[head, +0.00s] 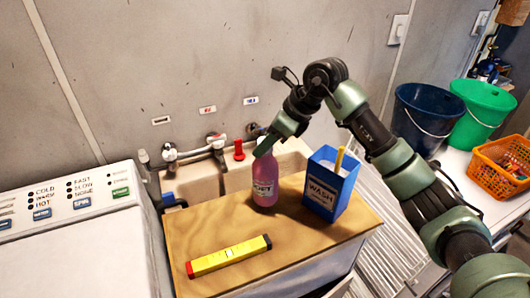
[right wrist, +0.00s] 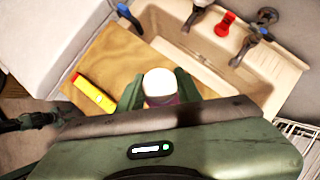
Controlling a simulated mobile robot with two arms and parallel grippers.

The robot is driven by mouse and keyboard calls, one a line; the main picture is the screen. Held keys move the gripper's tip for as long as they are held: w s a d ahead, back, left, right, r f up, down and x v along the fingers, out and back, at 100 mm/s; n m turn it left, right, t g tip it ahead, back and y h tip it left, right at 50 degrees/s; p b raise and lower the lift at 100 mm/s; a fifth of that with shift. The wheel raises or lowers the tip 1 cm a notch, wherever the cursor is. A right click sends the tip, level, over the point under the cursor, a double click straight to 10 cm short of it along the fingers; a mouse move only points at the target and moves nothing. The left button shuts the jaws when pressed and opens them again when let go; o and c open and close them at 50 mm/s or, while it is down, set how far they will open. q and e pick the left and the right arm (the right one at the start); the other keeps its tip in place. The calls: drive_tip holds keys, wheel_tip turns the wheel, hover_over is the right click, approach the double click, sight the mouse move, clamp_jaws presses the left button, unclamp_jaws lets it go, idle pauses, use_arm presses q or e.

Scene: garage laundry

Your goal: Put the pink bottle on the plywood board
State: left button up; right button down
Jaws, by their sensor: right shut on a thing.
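The pink bottle (head: 265,181) stands upright at the back of the plywood board (head: 215,225), its base appearing to rest on the wood. My right gripper (head: 265,148) is shut on the bottle near its top, coming from above and the right. In the right wrist view the bottle's white cap (right wrist: 160,84) shows between the two green fingers (right wrist: 158,92), with a little pink below it. The plywood board also shows in the right wrist view (right wrist: 112,62).
A blue wash box (head: 328,188) stands right of the bottle. A yellow level (head: 229,256) lies at the board's front. The sink (head: 207,187) with taps is behind. A washing machine (head: 75,225) is left; buckets (head: 425,115) and an orange basket (head: 497,168) are right.

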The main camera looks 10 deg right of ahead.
sight(265, 157)
wheel_tip(265, 157, down, 4)
drive_tip(key=shift+r+p, duration=0.25)
drive_tip(key=shift+p, duration=0.3)
drive_tip(key=shift+f, duration=0.3)
drive_tip(key=shift+f, duration=0.15)
drive_tip(key=c, duration=1)
unclamp_jaws()
drive_tip(key=shift+o, duration=0.2)
